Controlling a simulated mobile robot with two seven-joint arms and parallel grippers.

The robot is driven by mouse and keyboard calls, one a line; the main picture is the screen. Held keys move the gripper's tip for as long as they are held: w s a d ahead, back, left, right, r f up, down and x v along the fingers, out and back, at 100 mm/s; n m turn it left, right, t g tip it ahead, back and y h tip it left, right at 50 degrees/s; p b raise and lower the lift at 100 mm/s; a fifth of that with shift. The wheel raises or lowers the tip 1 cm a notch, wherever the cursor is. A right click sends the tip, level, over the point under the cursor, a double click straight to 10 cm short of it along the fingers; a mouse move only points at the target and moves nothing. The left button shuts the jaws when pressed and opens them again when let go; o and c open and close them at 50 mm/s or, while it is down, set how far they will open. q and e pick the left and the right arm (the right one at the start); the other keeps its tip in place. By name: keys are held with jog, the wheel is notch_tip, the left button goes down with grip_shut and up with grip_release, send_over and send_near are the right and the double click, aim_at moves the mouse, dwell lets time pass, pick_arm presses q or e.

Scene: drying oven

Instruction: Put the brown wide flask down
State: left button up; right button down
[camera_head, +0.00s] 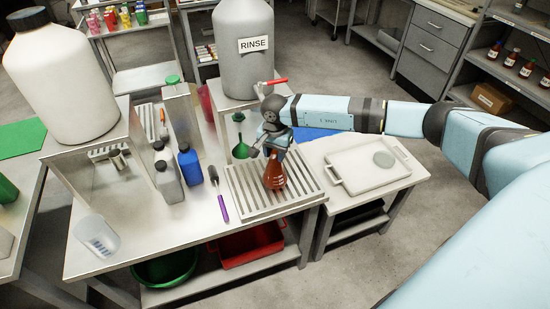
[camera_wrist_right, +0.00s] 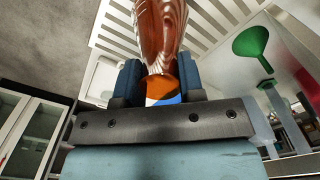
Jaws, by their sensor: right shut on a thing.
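The brown wide flask (camera_head: 274,174) is a reddish-brown glass vessel in the head view, upright over the slatted drying rack (camera_head: 238,199). My right gripper (camera_head: 273,148) is shut on its upper part, coming from above. In the right wrist view the flask (camera_wrist_right: 162,35) sits between the two blue fingers (camera_wrist_right: 160,85), with the rack's slats (camera_wrist_right: 112,25) beyond it. I cannot tell whether the flask's base touches the rack. My left gripper is not in view.
The large RINSE container (camera_head: 243,65) is behind. A white tray (camera_head: 365,165) lies on the right table.

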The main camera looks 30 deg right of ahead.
aim_at(275, 166)
jog(key=shift+f, duration=1.5)
jog(key=c, duration=0.7)
grip_release()
jog(key=shift+c, duration=0.2)
